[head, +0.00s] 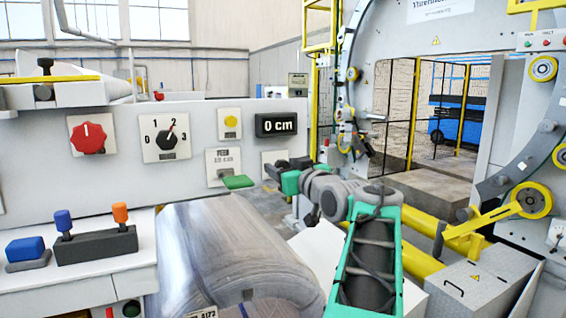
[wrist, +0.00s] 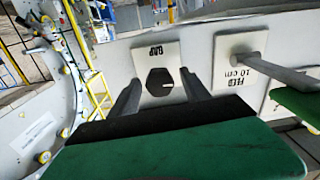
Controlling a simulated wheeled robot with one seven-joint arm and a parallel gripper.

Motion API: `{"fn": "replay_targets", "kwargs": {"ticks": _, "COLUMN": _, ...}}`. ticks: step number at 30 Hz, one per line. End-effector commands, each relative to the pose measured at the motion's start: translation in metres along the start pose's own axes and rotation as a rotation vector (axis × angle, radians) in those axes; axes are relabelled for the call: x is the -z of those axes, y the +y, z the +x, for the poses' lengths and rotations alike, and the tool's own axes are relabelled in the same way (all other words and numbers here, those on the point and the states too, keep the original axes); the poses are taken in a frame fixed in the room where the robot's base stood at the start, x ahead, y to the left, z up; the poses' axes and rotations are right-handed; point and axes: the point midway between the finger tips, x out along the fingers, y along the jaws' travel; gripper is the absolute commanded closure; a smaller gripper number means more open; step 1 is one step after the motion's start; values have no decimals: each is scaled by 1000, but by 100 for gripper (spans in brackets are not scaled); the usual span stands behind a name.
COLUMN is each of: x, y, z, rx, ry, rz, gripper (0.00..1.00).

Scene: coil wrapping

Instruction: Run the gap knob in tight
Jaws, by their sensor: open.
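The gap knob (wrist: 160,82) is a dark, many-sided knob with a pale mark, on a white plate labelled GAP, which appears upside down in the wrist view. In the head view the gap plate (head: 268,158) is partly hidden behind my gripper (head: 285,170), and the knob itself cannot be made out. In the wrist view my gripper (wrist: 157,84) is open, its two dark fingers pointing at the plate, one on each side of the knob. A strip of plate shows between knob and fingers. Whether the fingertips reach the knob's depth is unclear.
The feed lever with its green paddle (head: 238,182) sticks out close beside my gripper. The display (head: 281,124) reads 0 cm. A black dial (head: 166,138), red knob (head: 88,138) and yellow button (head: 231,121) share the panel. A large metallic coil (head: 230,250) lies below.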

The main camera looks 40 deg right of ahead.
Motion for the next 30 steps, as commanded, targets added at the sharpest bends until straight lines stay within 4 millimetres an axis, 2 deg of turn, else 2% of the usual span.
{"fn": "replay_targets", "kwargs": {"ticks": 8, "x": 0, "y": 0, "z": 2, "rx": -1, "ry": 0, "rz": -1, "gripper": 46}}
{"fn": "replay_targets", "kwargs": {"ticks": 27, "x": 0, "y": 0, "z": 2, "rx": 0, "ry": -1, "rz": -1, "gripper": 99}}
{"fn": "replay_targets", "kwargs": {"ticks": 30, "x": 0, "y": 0, "z": 2, "rx": 0, "ry": -1, "rz": -1, "gripper": 100}}
